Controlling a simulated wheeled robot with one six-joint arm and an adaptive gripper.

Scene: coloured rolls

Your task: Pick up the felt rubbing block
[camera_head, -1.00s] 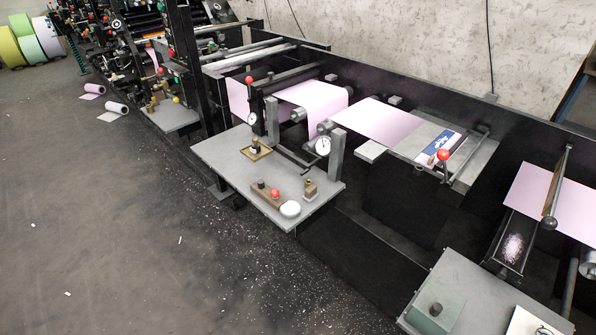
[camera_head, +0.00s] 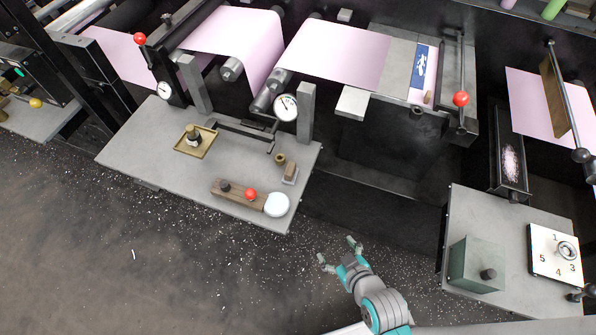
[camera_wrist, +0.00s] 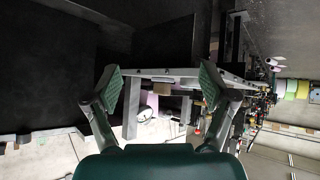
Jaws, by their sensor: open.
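A small brown block with a pale grey base (camera_head: 290,173), which looks like the felt rubbing block, sits on the grey side table (camera_head: 140,160) near its right edge. My gripper (camera_head: 338,250) is open and empty, in front of and below right of that table, apart from the block. In the wrist view, the open fingers (camera_wrist: 160,90) frame the table's edge, with a small tan block (camera_wrist: 162,88) showing between them; I cannot tell for sure that it is the same block.
Beside the block are a small brass piece (camera_head: 280,158), a wooden holder with a red knob (camera_head: 232,192), a white round pad (camera_head: 277,204) and a brass tray (camera_head: 207,141). A dial gauge (camera_head: 286,107) stands behind. Another table with a green box (camera_head: 476,264) is at right.

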